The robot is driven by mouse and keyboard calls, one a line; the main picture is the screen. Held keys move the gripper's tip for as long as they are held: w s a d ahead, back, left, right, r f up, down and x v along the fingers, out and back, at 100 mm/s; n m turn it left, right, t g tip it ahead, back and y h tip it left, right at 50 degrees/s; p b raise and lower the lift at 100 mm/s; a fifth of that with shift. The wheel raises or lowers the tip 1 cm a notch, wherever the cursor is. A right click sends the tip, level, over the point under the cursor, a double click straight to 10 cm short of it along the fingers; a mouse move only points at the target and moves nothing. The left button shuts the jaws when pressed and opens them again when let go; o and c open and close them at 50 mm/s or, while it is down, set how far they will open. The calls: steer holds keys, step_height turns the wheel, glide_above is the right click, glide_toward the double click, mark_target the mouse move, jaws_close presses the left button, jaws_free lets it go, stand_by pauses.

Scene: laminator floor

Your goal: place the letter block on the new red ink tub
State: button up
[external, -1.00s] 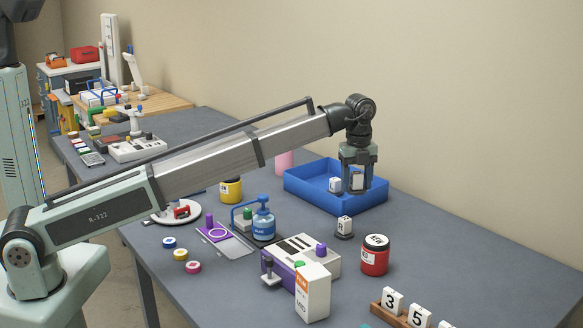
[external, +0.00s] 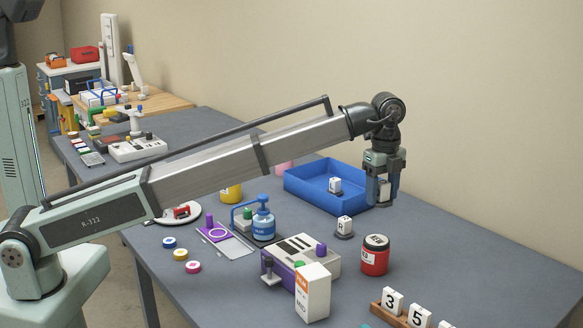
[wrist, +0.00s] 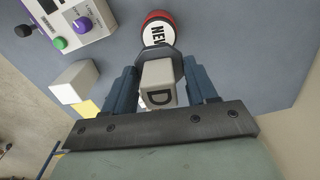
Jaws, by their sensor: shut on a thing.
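My gripper (external: 382,198) is shut on a pale letter block (wrist: 158,74) that shows a dark letter D in the wrist view. In the external view the gripper hangs in the air, pointing down, near the right end of the blue tray. The red ink tub (external: 374,259) stands on the table below and in front of it, with a dark lid and a white label. In the wrist view the tub (wrist: 146,20) shows a white round top reading NEW, partly hidden behind the block and fingers. The block is apart from the tub.
The blue tray (external: 299,192) holds another white block (external: 335,185). A lettered block (external: 344,225) stands on a dark base left of the tub. A white and purple machine (external: 290,265), a white box (external: 312,295) and number blocks (external: 391,300) are nearby.

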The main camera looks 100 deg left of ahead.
mark_target(377, 240)
steer(key=shift+s+n, duration=0.1)
steer(key=shift+n, duration=0.5)
steer(key=shift+f, duration=5)
steer(key=shift+f, duration=0.15)
steer(key=o, duration=1.4)
step_height(377, 240, up, 12)
steer(key=shift+r, duration=0.15)
